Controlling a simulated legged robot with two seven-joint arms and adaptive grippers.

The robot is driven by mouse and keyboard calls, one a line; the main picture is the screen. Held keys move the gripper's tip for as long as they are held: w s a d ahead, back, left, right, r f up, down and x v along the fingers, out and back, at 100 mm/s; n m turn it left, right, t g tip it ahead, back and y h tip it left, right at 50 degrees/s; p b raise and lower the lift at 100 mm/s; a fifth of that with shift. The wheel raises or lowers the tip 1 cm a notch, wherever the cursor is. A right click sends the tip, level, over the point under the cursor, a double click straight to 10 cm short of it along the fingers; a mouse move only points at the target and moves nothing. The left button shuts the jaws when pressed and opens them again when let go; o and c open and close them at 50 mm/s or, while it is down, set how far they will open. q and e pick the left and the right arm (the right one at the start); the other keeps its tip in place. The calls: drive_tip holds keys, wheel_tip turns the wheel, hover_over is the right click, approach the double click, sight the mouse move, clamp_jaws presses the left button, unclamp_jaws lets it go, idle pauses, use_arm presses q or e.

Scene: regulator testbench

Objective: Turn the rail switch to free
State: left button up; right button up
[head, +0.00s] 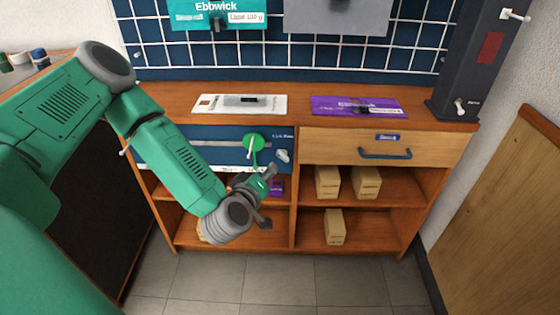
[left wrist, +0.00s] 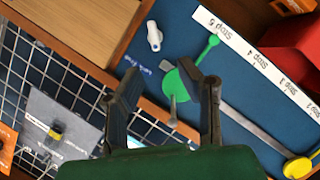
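A blue panel (head: 205,138) is set into the left half of the workbench front. At its right end is a small white switch knob (head: 283,156), below a small label. The left wrist view also shows the white knob (left wrist: 153,36), close to lettering that seems to read "Lock Free". Beside it is a green disc (head: 254,142) with an arm and a grey lever; the disc (left wrist: 185,85) shows between my fingers in the left wrist view. My left gripper (head: 266,196) is open and empty in front of the panel, apart from the knob. My right gripper is not in view.
A wooden drawer (head: 340,146) with a blue handle is to the right. Shelves below hold several boxes (head: 327,182). A white scale strip (left wrist: 255,60) marked with stops and a yellow knob (left wrist: 297,168) lie along the panel. A dark post (head: 475,60) stands at right.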

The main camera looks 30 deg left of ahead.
sight(282, 158)
use_arm(q)
drive_tip(key=x, duration=0.2)
drive_tip(key=d+b+x, duration=0.1)
drive_tip(key=x, duration=0.1)
drive_tip(key=b+x, duration=0.1)
drive_tip(key=x, duration=0.2)
drive_tip(key=shift+w+d, duration=0.15)
drive_tip(key=shift+w, duration=0.1)
drive_tip(key=b+x, duration=0.1)
drive_tip(key=x, duration=0.2)
drive_tip(key=shift+w+a, duration=0.1)
drive_tip(key=shift+a, duration=0.15)
drive_tip(key=shift+w+a+f, duration=0.15)
drive_tip(key=shift+w+a, duration=0.2)
drive_tip(key=shift+d, duration=0.3)
drive_tip(key=shift+c, duration=0.8)
clamp_jaws()
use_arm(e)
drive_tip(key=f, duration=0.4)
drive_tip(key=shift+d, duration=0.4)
